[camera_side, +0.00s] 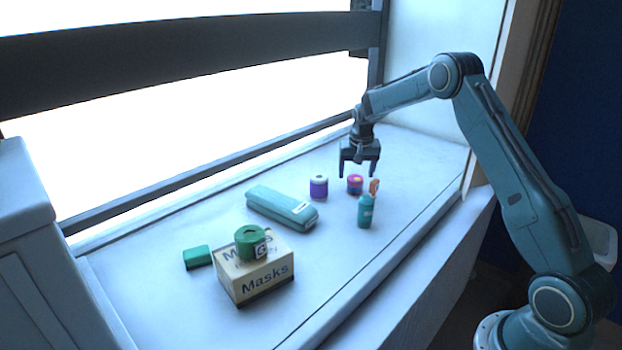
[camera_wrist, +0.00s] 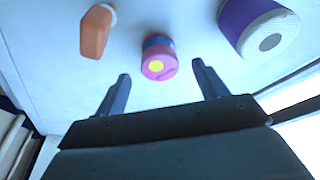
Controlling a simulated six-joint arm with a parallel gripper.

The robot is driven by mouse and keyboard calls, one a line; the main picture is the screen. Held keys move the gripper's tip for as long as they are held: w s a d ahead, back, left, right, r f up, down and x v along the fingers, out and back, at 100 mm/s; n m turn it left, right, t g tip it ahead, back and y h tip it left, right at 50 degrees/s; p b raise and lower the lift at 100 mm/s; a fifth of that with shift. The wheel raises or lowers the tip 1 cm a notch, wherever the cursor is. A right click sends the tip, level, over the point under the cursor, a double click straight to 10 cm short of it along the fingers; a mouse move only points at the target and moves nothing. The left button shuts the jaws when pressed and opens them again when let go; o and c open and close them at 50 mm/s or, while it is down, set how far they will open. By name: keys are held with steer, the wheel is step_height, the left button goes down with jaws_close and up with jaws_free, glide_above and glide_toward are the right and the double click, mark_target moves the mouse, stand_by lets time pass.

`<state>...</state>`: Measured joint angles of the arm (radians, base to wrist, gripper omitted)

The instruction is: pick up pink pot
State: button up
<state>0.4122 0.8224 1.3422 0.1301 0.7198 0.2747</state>
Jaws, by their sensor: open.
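The pink pot (camera_side: 355,185) is a small round pot with a pink top and a yellow spot, standing on the pale ledge. It also shows in the wrist view (camera_wrist: 158,62), beyond and between my fingertips, with a dark blue part visible behind its pink top. My gripper (camera_side: 359,172) is open and points down, above the ledge close to the pot. In the wrist view my gripper (camera_wrist: 162,72) has its two fingers spread wide with nothing between them. I cannot tell exactly how high the fingertips are above the pot.
A purple pot with a white top (camera_side: 318,187) stands left of the pink pot. A teal case (camera_side: 281,207), a masks box (camera_side: 254,278) bearing a green roll (camera_side: 249,242), and a green block (camera_side: 197,257) lie further left.

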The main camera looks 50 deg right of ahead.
mark_target(355, 178)
steer(key=shift+x, duration=2.1)
steer(key=c, duration=1.1)
step_height(355, 178, up, 20)
steer(key=shift+r, duration=0.1)
